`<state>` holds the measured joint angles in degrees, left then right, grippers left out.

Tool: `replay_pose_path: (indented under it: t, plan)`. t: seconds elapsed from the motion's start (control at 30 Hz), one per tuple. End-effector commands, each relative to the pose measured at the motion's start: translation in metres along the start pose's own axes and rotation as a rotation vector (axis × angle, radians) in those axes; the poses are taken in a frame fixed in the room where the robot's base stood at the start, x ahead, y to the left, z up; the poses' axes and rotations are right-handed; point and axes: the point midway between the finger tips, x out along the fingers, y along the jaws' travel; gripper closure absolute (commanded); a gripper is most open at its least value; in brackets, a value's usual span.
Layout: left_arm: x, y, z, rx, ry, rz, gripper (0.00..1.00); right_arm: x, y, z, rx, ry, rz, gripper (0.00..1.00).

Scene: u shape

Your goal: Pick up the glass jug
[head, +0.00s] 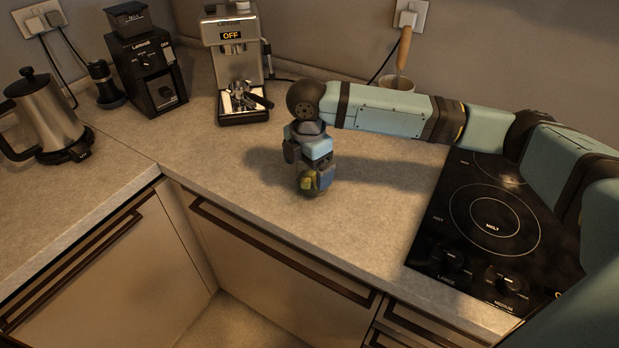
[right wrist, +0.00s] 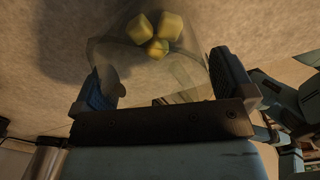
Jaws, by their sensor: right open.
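The glass jug (right wrist: 125,55) is clear, with several yellow cubes inside. It shows in the right wrist view between the two fingers of my right gripper (right wrist: 165,82). The fingers stand apart on either side of it; I cannot tell whether they touch the glass. In the head view my right gripper (head: 311,165) points down over the jug (head: 309,185) on the counter. There the gripper hides most of the jug, and only its low part with yellow contents shows.
An espresso machine (head: 233,60) and a black grinder (head: 146,65) stand behind on the counter (head: 215,165). A steel kettle (head: 45,115) is at far left. A black hob (head: 490,215) lies to the right. A mug (head: 397,83) with a wooden-handled tool stands behind my right arm.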

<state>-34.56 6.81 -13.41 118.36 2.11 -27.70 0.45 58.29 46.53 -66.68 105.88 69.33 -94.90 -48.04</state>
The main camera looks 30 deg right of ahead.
Motion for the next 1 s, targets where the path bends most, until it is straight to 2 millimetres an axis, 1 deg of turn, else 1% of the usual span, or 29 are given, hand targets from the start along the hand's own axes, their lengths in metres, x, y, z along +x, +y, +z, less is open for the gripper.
replay_pose_path:
  t: [0.03, 0.07, 0.1, 0.17, 0.2, 0.27, 0.53, 0.67, 0.77, 0.87, 1.0]
  plan:
    - [0.0, 0.0, 0.0, 0.0, -0.001, 0.001, 0.56, 0.0, 0.0, 0.0, 0.0, 0.0, 0.0, 0.0]
    - [0.0, 0.001, 0.0, 0.0, -0.001, 0.001, 0.56, 0.0, 0.0, 0.0, 0.0, 0.0, 0.0, 0.07]
    - [0.0, 0.001, 0.001, 0.0, -0.001, 0.001, 0.56, 0.0, 0.0, 0.0, 0.0, 0.0, 0.0, 0.16]
    - [0.0, 0.001, 0.001, -0.001, -0.003, 0.001, 0.56, 0.0, 0.0, 0.0, 0.0, 0.0, 0.0, 0.3]
    - [0.0, 0.001, 0.002, -0.001, -0.004, 0.002, 0.56, 0.0, 0.0, 0.0, 0.0, 0.0, 0.0, 0.39]
    - [0.0, 0.001, 0.003, -0.001, -0.006, 0.002, 0.56, 0.0, 0.0, 0.0, 0.0, 0.0, 0.0, 0.53]
    - [0.0, 0.001, 0.006, -0.001, -0.012, 0.002, 0.56, -0.003, 0.0, 0.0, 0.0, -0.001, 0.001, 0.53]
    - [-0.001, 0.001, 0.005, -0.002, -0.013, 0.002, 0.56, -0.017, 0.001, 0.0, 0.0, -0.001, 0.003, 0.53]
    - [-0.002, 0.001, 0.003, -0.003, -0.014, 0.002, 0.56, -0.038, 0.001, 0.0, 0.0, 0.0, 0.005, 0.53]
    - [-0.004, 0.001, 0.002, -0.005, -0.016, 0.002, 0.56, -0.065, 0.001, 0.0, -0.001, 0.0, 0.006, 0.53]
    - [-0.005, 0.001, 0.001, -0.005, -0.019, 0.0, 0.56, -0.107, 0.002, 0.0, 0.0, 0.001, 0.006, 0.53]
